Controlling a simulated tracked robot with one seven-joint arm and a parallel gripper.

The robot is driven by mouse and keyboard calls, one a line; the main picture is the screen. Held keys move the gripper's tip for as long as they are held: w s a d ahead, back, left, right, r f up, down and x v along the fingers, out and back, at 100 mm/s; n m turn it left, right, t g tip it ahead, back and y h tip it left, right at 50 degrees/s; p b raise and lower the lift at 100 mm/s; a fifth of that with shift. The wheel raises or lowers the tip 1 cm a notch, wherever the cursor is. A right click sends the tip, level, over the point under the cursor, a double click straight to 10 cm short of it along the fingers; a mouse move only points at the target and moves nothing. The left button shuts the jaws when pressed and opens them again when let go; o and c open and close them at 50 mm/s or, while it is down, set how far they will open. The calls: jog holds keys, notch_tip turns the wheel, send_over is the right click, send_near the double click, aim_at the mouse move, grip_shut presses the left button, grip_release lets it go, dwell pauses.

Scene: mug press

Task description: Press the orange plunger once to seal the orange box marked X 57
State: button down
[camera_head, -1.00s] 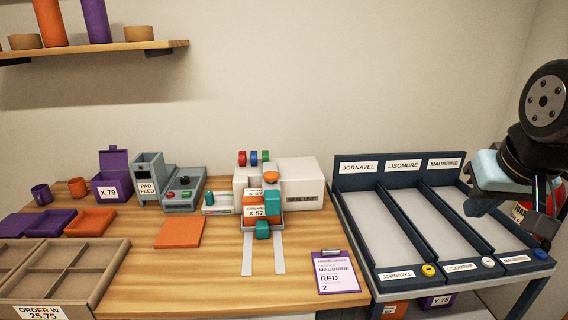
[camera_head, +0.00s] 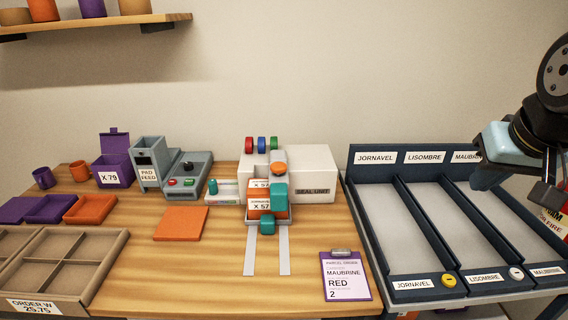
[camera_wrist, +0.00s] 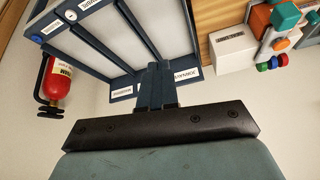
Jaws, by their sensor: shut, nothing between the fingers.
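The orange plunger (camera_head: 278,168) is a round knob beside the white seal unit (camera_head: 318,172), above the press. The orange box marked X 57 (camera_head: 259,204) sits in the press, partly hidden by a teal block (camera_head: 281,196). A teal knob (camera_head: 267,225) is in front of it. My gripper (camera_head: 482,182) is at the right edge of the head view, above the sorting rack and well away from the plunger. In the wrist view its fingers (camera_wrist: 157,84) are together and empty. The seal unit (camera_wrist: 232,46) shows there at upper right.
The dark blue labelled rack (camera_head: 398,284) stands right of the table. A clipboard (camera_head: 345,276) lies at the table's front right. Pad feed (camera_head: 149,160), purple X 79 box (camera_head: 113,168) and orange pad (camera_head: 181,223) are left of the press. A red extinguisher (camera_wrist: 56,84) shows in the wrist view.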

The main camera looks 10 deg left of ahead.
jog(key=w+a+r+y, duration=0.1)
jog(key=w+a+y, duration=0.2)
jog(key=w+a, duration=0.65)
jog(key=y, duration=0.4)
send_over(281, 166)
notch_tip(281, 166, down, 6)
jog(key=r, duration=0.1)
jog(key=shift+f+n, duration=0.25)
jog(key=shift+n, duration=0.05)
jog(key=shift+f, duration=0.1)
jog(key=shift+f, duration=4.2)
jog(key=shift+f, duration=0.15)
jog(key=shift+f, duration=0.3)
